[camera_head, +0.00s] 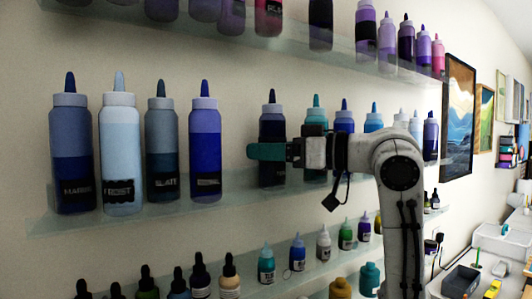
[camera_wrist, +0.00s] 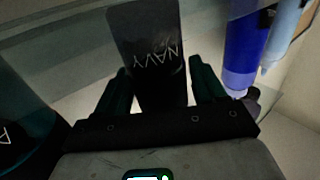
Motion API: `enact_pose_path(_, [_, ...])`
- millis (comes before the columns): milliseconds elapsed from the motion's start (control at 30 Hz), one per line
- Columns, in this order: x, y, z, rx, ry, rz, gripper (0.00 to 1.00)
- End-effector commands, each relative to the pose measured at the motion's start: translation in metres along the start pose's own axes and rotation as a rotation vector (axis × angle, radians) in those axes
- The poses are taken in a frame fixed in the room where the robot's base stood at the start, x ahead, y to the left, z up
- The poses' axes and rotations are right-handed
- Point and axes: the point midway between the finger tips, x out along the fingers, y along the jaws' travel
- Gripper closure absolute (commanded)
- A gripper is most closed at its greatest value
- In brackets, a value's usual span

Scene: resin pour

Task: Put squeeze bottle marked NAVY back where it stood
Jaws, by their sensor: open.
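The NAVY squeeze bottle (camera_head: 272,128) stands upright on the middle glass shelf, dark blue with a dark nozzle. Its dark label reading NAVY shows in the wrist view (camera_wrist: 150,45), turned over in that picture. My gripper (camera_head: 266,152) is at the bottle's mid-height, with a teal finger across its front. In the wrist view the open fingers (camera_wrist: 158,75) lie on both sides of the bottle.
On the same shelf (camera_head: 120,217), a royal blue bottle (camera_head: 205,140) stands to the left across a gap, and a teal-capped bottle (camera_head: 316,115) stands close on the right, partly behind my arm. Shelves above (camera_head: 330,45) and below hold more bottles.

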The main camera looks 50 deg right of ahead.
Motion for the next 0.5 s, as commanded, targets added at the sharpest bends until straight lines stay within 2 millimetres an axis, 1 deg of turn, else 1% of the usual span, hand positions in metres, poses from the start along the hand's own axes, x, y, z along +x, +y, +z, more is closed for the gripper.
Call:
enact_pose_path(100, [-0.023, 0.001, 0.004, -0.002, 0.002, 0.005, 0.30])
enact_pose_path(300, [-0.065, 0.001, 0.003, -0.002, 0.002, 0.005, 0.30])
enact_pose_path(400, [-0.083, 0.000, 0.003, -0.002, 0.001, 0.005, 0.30])
enact_pose_path(500, [-0.097, 0.001, 0.002, -0.001, 0.001, 0.003, 0.30])
